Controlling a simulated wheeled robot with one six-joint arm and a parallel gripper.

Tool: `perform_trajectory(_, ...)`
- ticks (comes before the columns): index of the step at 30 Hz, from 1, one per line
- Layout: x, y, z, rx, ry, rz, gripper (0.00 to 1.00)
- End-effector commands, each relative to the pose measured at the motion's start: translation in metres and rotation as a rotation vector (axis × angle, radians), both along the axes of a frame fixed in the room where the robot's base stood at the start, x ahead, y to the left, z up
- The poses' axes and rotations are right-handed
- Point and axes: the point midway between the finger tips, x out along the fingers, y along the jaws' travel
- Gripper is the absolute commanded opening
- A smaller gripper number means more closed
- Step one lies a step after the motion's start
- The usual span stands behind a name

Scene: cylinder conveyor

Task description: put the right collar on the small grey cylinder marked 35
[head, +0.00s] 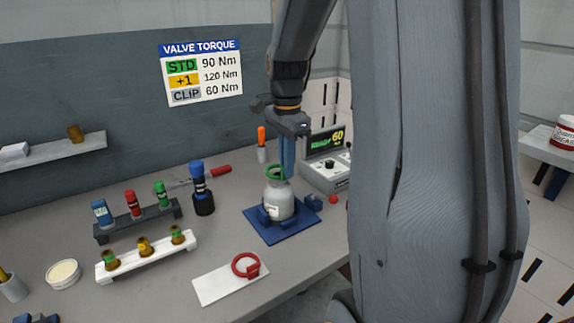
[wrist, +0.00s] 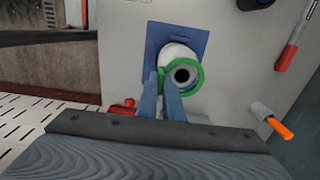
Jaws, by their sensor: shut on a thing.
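The small grey cylinder (head: 280,207) stands upright in a blue holder plate (head: 258,228); its marking is too small to read. A green collar (head: 270,168) is at the cylinder's top. My gripper (head: 287,172) points down from above and is shut on the green collar's right side. In the wrist view, the collar (wrist: 201,80) rings the dark opening at the top of the cylinder (wrist: 176,53), with my gripper (wrist: 163,78) at its left edge. I cannot tell whether it rests on the cylinder or hangs just above. A red collar (head: 235,267) lies on a white mat (head: 215,287).
A dark rack (head: 115,236) and a white rack (head: 150,261) hold small coloured items at left. A grey console (head: 325,177) showing 60 is right of the plate. A wall sign (head: 200,73) lists torques.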

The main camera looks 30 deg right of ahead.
Motion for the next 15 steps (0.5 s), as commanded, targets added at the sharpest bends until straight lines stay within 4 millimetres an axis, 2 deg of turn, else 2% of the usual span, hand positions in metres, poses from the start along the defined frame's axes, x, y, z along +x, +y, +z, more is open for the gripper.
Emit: perform_trajectory(15,0.0002,-0.0001,-0.0103,0.0,0.0,0.0,0.0)
